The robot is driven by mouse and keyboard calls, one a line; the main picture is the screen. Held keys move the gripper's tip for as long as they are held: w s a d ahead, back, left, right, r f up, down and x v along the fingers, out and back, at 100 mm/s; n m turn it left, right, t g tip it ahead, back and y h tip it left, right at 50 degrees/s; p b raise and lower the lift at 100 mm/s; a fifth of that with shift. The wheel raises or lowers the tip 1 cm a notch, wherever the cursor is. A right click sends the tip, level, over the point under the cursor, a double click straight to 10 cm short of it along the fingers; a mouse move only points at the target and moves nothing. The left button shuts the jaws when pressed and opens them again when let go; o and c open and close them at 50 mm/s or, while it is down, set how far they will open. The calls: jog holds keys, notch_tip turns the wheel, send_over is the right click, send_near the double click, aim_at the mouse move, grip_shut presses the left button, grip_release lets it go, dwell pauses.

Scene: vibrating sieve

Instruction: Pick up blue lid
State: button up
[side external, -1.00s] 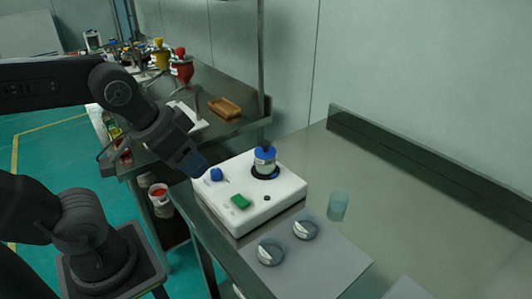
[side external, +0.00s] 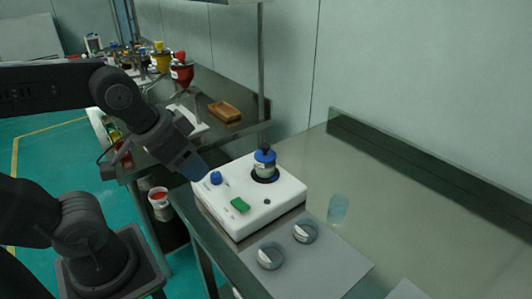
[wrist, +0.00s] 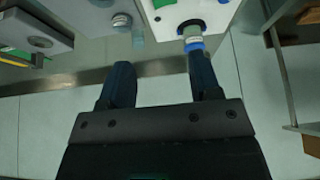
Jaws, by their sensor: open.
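The blue lid (side external: 265,155) sits on top of a small clear and white container (side external: 264,169), which stands upright in the dark round seat of the white sieve machine (side external: 248,222). A dark knob shows on top of the lid. My gripper (side external: 196,170) is tilted downward to the left of the lid, near the machine's left rear corner, apart from the lid. In the wrist view my gripper (wrist: 161,66) is open with nothing between its fingers. The blue lid (wrist: 194,44) appears there just beyond the right fingertip, partly hidden by it.
The steel table's right side is clear.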

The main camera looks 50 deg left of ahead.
jog(key=shift+c, duration=0.2)
notch_tip(320, 180, up, 3)
jog(key=m+g+y, duration=0.2)
jog(key=m+g, duration=0.3)
jog(key=m, duration=1.7)
send_over(265, 145)
jog(key=d, duration=0.2)
jog(key=f, duration=0.4)
jog(key=a+f, duration=0.1)
jog(key=f, duration=0.3)
jog(key=a+f, duration=0.1)
jog(key=f, duration=0.4)
jog(key=shift+c, duration=0.5)
jog(key=shift+r, duration=0.1)
jog(key=c, duration=0.9)
